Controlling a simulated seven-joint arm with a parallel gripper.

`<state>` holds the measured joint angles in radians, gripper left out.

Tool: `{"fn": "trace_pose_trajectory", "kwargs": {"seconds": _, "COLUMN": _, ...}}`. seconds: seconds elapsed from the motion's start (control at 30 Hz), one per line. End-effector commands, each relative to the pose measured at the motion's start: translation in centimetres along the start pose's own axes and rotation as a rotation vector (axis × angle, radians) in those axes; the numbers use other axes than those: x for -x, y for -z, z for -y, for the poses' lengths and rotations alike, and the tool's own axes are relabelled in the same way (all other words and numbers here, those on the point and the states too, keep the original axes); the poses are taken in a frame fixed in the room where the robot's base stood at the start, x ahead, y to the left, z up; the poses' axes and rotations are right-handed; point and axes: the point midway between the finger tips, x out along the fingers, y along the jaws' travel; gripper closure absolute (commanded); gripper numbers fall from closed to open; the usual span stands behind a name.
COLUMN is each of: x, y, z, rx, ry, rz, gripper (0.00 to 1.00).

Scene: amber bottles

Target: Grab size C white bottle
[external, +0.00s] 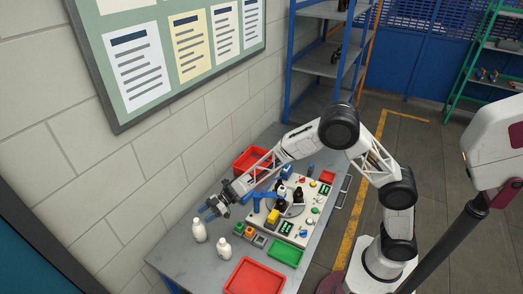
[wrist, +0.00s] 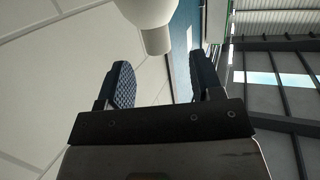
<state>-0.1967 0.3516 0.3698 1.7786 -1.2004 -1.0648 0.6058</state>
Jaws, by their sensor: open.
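Two white bottles stand upright on the table's near left end in the external view: a taller one (external: 198,231) and a shorter one (external: 225,249). No size letters can be read. My gripper (external: 206,212) is above and close to the taller bottle, pointing left toward the wall. In the wrist view my gripper (wrist: 163,82) is open, with two dark ridged fingers apart. A white bottle (wrist: 143,8) shows at the top of that view, its neck and cap end (wrist: 157,40) beyond the fingertips. Nothing is visibly held; I cannot tell which of the two bottles this is.
A red tray (external: 255,278) and a green tray (external: 287,251) lie at the near side. A red bin (external: 250,158) is behind. A block wall (external: 130,180) borders the table's left side.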

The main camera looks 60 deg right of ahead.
Motion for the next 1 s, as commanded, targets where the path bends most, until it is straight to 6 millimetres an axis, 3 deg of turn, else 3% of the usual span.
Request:
{"fn": "trace_pose_trajectory", "kwargs": {"seconds": 0.2, "x": -1.6, "y": 0.0, "z": -0.1, "rx": 0.001, "ry": 0.000, "rz": 0.000, "gripper": 0.40}}
{"fn": "trace_pose_trajectory", "kwargs": {"seconds": 0.67, "x": -2.1, "y": 0.0, "z": -0.1, "rx": 0.000, "ry": -0.001, "rz": 0.000, "gripper": 0.40}}
{"fn": "trace_pose_trajectory", "kwargs": {"seconds": 1.0, "x": -5.3, "y": -0.2, "z": -0.1, "rx": 0.000, "ry": 0.001, "rz": 0.001, "gripper": 0.40}}
